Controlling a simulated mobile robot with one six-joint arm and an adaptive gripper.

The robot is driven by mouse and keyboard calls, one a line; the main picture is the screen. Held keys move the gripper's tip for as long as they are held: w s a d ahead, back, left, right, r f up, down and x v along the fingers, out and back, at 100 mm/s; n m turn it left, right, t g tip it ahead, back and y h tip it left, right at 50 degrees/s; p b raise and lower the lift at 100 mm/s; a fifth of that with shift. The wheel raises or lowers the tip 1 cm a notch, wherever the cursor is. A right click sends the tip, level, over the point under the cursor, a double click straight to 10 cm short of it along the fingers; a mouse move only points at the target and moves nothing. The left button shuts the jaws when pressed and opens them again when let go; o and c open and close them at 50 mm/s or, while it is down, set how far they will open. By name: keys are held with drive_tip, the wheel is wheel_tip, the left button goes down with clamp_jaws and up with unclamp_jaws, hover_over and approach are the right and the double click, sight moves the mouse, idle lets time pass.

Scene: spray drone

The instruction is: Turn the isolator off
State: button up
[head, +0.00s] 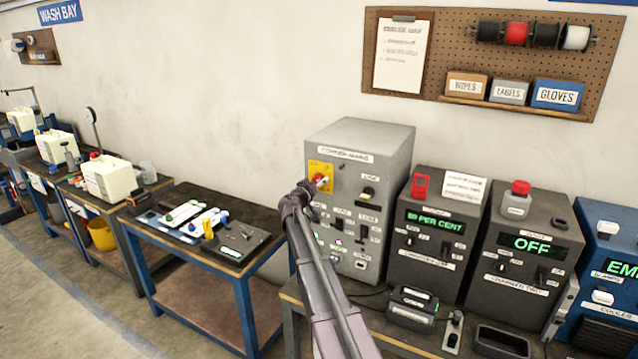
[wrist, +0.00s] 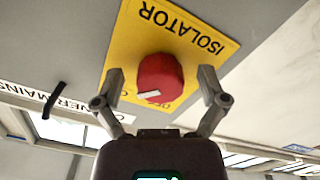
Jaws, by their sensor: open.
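The isolator is a red rotary knob (wrist: 160,78) on a yellow plate (wrist: 188,30) lettered ISOLATOR, which appears upside down in the wrist view. A short white mark shows on the knob's lower part. In the head view the yellow plate (head: 317,168) is on the front of the tall grey mains cabinet (head: 372,140), with the knob partly behind my gripper. My gripper (head: 308,190) is open at the knob. In the wrist view its two fingers (wrist: 161,85) stand either side of the knob, with a gap showing on both sides. The plate's lower lettering is mostly hidden.
Two dark grey units stand right of the cabinet, one reading 80 PER CENT (head: 436,221), the other OFF (head: 532,244). A blue unit (head: 610,270) is at the far right. A low bench (head: 235,245) with small parts is to the left. A pegboard (head: 600,60) hangs above.

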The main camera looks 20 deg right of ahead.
drive_tip(key=shift+w+d, duration=0.1)
drive_tip(key=c, duration=1.1)
drive_tip(key=shift+c, duration=0.2)
drive_tip(key=shift+n, duration=0.4)
drive_tip(key=n, duration=0.3)
drive_tip(key=shift+r+n, duration=0.15)
drive_tip(key=shift+n, duration=0.15)
drive_tip(key=n, duration=0.4)
drive_tip(key=shift+r+n, duration=0.1)
drive_tip(key=shift+n, duration=0.2)
drive_tip(key=n, duration=0.4)
drive_tip(key=shift+r, duration=0.1)
drive_tip(key=n, duration=0.5)
drive_tip(key=shift+r+p, duration=0.1)
drive_tip(key=shift+p, duration=0.25)
